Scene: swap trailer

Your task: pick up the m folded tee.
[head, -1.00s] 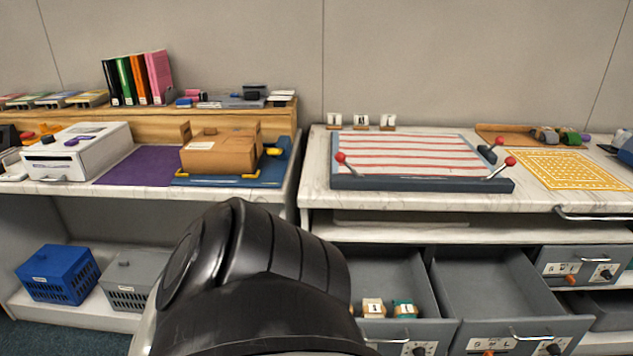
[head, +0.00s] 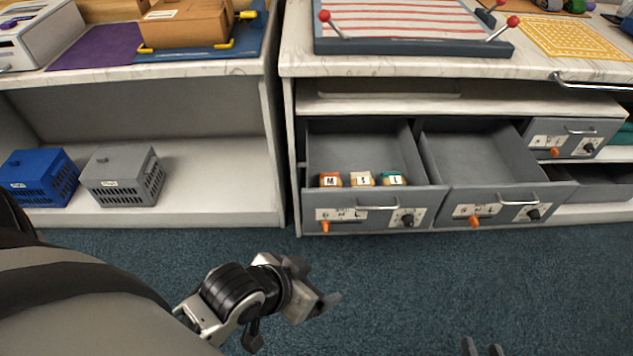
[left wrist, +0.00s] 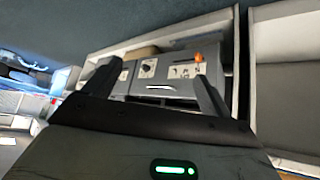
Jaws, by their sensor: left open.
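The M folded tee (head: 331,180) is a small orange-brown bundle with a white M tag, at the front left inside the open left drawer (head: 360,143). A tan tee tagged S (head: 362,179) and a teal one tagged L (head: 393,178) sit to its right. My left gripper (head: 326,300) is below and in front of this drawer, apart from the tees. In the left wrist view its fingers (left wrist: 158,80) are spread and empty, with a drawer front and handle beyond them.
An open, empty drawer (head: 483,158) stands right of the tees' drawer. The counter (head: 420,70) overhangs both. A blue basket (head: 38,177) and a grey basket (head: 124,176) stand on the low left shelf. The carpet in front is clear.

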